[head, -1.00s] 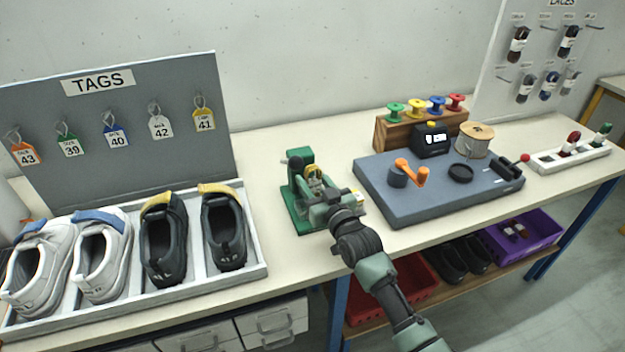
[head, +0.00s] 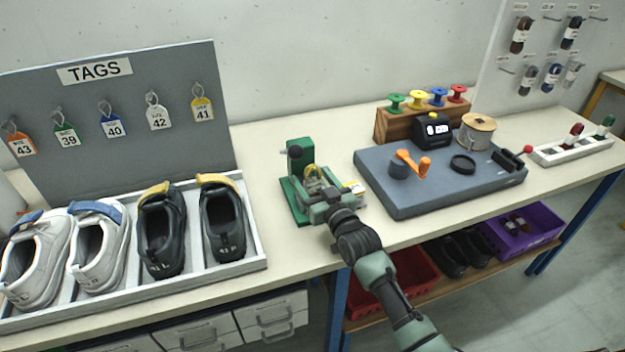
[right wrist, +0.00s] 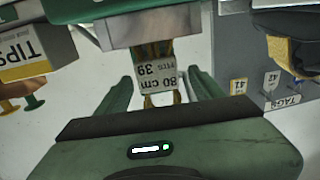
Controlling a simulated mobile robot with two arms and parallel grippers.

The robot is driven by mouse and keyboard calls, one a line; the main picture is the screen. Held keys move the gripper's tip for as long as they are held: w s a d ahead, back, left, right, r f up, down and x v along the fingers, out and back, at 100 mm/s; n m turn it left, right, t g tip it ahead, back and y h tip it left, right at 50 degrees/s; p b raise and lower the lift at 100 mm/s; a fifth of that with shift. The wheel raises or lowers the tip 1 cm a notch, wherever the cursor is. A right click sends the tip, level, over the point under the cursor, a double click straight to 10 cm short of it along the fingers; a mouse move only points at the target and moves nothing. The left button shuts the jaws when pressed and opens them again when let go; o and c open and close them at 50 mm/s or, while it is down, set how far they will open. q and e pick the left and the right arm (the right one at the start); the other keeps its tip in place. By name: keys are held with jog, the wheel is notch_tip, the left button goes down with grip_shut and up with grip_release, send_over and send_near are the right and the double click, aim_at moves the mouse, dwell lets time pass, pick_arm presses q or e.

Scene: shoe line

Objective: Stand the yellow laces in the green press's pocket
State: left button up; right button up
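The green press (head: 300,158) stands on the bench left of the blue-grey board. The yellow laces (head: 312,174) are at the press, just beyond my right gripper (head: 318,190). In the right wrist view the yellow laces (right wrist: 152,49) reach up to a grey block (right wrist: 150,27) on the press, with a white label reading 80 cm. My right gripper (right wrist: 160,92) is open, with a finger on each side of the laces and a visible gap on both sides. How deep the laces sit in the pocket is hidden. My left gripper is out of view.
A yellow-and-white TIPS box (right wrist: 28,50) is close beside the press. The shoe tray (head: 258,235) lies left. The blue-grey board (head: 400,208) with an orange crank (head: 411,163) lies right.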

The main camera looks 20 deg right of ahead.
jog(key=s, duration=0.5)
jog(key=s+d, duration=0.1)
jog(key=s, duration=0.1)
jog(key=shift+s+b, duration=0.35)
jog(key=shift+s, duration=0.05)
